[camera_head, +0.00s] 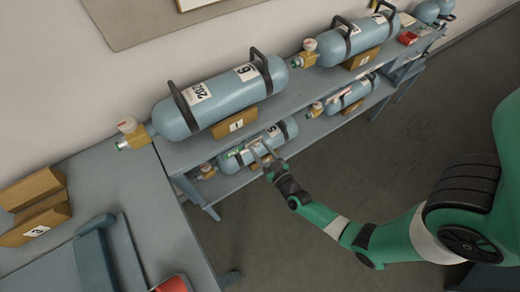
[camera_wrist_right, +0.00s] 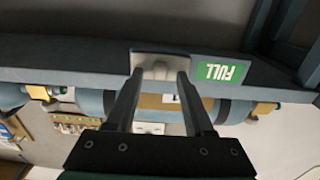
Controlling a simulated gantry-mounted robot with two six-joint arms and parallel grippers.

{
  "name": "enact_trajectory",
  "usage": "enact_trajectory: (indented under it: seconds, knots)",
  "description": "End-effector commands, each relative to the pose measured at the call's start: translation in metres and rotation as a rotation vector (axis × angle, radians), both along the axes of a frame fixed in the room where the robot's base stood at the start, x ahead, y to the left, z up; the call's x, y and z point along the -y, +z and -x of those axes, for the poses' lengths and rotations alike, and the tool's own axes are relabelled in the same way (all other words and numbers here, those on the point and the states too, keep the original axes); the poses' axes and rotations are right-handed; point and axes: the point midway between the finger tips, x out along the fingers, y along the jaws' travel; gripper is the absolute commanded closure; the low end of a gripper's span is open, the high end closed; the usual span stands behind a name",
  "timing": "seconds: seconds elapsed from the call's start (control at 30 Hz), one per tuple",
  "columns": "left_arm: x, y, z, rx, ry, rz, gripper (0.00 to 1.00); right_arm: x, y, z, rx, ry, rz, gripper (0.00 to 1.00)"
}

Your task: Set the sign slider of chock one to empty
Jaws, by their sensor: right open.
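Chock one (camera_head: 236,124), a wooden block with a "1" label, sits under the large blue cylinder (camera_head: 220,95) on the upper shelf. A green FULL sign (camera_wrist_right: 222,72) shows upside down on the shelf edge in the right wrist view. Beside it is a pale grey slider piece (camera_wrist_right: 157,66). My right gripper (camera_head: 262,153) is at the front of the shelf, below chock one. In the wrist view its open fingers (camera_wrist_right: 158,82) straddle the slider piece, one on each side; contact cannot be told. My left gripper is out of view.
Smaller cylinders (camera_head: 258,146) lie on the lower shelf behind my right gripper. A second large cylinder (camera_head: 350,40) sits further right on its own chock (camera_head: 361,59). A desk (camera_head: 120,190) with wooden blocks (camera_head: 36,205) stands at left. The floor in front is clear.

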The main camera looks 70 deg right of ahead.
Motion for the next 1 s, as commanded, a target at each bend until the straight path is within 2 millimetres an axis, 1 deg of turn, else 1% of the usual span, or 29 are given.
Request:
enact_trajectory:
  seconds: [0.07,0.1,0.17,0.3,0.37,0.4,1.0]
  knots:
    - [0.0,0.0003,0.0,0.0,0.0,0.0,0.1,-0.0001,0.0002,0.0002,0.0,0.0,0.0,0.47]
    - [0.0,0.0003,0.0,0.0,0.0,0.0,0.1,-0.0002,0.0002,0.0002,0.0,0.0,0.0,0.49]
    - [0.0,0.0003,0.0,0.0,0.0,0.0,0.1,-0.0003,0.0002,0.0002,0.0,0.0,0.0,0.6]
    - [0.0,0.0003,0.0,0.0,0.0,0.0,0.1,-0.0003,0.0002,0.0003,0.0,0.0,0.0,0.85]
    - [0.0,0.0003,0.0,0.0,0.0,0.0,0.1,-0.0003,0.0002,0.0003,0.0,0.0,0.0,0.96]
    - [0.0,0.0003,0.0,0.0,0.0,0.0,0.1,-0.0004,0.0002,0.0003,0.0,0.0,0.0,1.0]
    - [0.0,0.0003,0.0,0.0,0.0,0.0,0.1,-0.0004,0.0003,0.0003,0.001,0.0,0.001,1.0]
